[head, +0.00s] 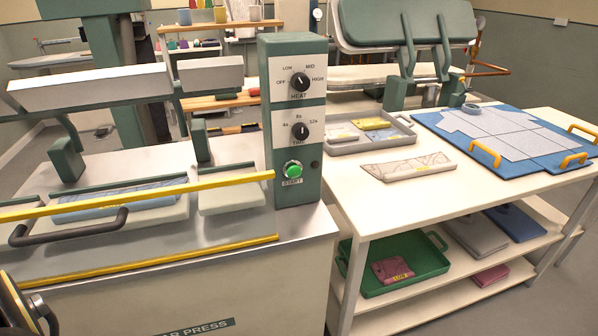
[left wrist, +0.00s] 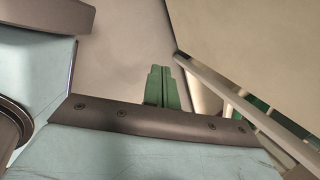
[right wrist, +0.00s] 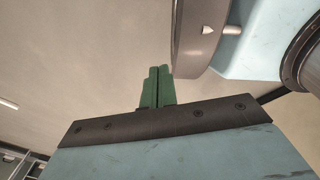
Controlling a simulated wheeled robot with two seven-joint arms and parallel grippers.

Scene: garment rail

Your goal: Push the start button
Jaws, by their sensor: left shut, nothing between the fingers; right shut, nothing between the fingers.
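The green start button (head: 292,171) sits low on the front of the upright control box (head: 294,130), above a START label. The box also carries a heat knob (head: 300,83) and a timer knob (head: 301,131). Neither gripper shows in the head view. In the left wrist view my left gripper (left wrist: 161,70) is shut and empty, its green fingers together. In the right wrist view my right gripper (right wrist: 159,72) is shut and empty too. The button shows in neither wrist view.
The press (head: 200,290) with yellow bars and a dark handle (head: 70,230) stands left of the box. A white table (head: 370,200) at right holds a grey tray (head: 345,146), a folded cloth (head: 408,167) and a blue board (head: 560,165). A green tray (head: 435,262) lies on its shelf.

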